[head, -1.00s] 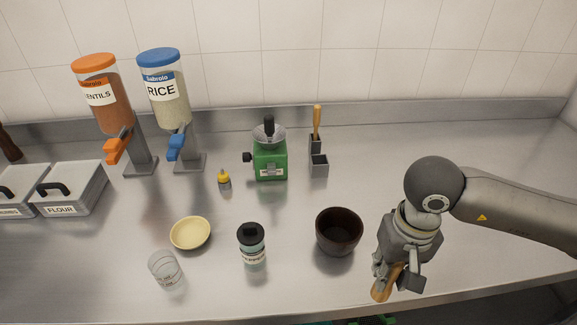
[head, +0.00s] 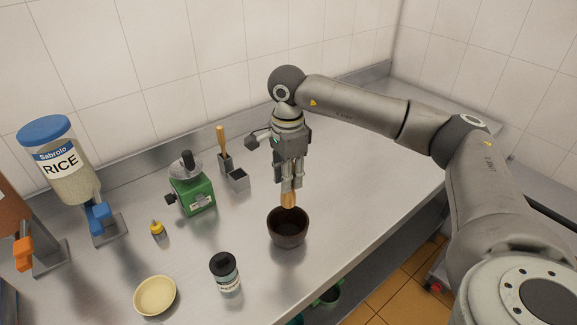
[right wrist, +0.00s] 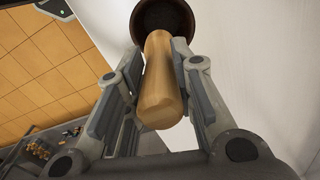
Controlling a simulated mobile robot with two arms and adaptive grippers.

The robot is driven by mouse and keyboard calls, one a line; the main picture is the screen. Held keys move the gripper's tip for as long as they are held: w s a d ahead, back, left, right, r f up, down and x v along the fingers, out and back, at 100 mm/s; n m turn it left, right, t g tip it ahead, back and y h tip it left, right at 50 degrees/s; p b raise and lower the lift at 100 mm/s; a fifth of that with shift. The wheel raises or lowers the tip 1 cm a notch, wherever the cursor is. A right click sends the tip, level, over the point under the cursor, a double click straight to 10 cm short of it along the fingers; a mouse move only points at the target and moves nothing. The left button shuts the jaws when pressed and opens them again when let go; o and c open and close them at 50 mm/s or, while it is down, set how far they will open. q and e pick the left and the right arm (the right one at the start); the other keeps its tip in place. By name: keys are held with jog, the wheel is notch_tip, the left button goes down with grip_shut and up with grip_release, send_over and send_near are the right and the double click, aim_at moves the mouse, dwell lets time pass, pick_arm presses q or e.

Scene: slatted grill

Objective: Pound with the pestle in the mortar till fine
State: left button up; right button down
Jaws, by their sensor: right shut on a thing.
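The dark brown mortar (head: 287,236) stands upright on the steel counter, toward its front edge. My right gripper (head: 291,186) is shut on the wooden pestle (head: 288,200) and points down over the mortar. The pestle's lower end is at or just inside the mortar's mouth; I cannot tell if it touches the bottom. In the right wrist view the pestle (right wrist: 162,85) lies between the two fingers, with the mortar (right wrist: 163,18) beyond its far end. The mortar's contents are hidden. My left gripper is not in view.
A green grinder (head: 193,194), a grey holder (head: 238,180) with a wooden-handled tool, and a small yellow-topped bottle (head: 157,230) stand to the left. A pepper jar (head: 226,275) and a yellow bowl (head: 155,296) are at the front left. The counter right of the mortar is clear.

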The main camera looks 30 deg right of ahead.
aim_at(288, 194)
jog(key=shift+w+d+r+m, duration=0.15)
jog(key=shift+d+r+m, duration=0.05)
jog(key=shift+m, duration=0.1)
jog(key=shift+a, duration=0.15)
notch_tip(288, 194, down, 6)
jog(key=b, duration=0.5)
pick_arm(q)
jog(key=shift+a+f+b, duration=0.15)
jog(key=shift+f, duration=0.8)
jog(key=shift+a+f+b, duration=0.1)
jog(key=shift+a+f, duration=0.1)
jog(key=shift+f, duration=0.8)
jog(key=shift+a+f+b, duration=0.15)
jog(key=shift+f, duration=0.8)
pick_arm(e)
jog(key=shift+w+f, duration=0.1)
jog(key=shift+f, duration=0.4)
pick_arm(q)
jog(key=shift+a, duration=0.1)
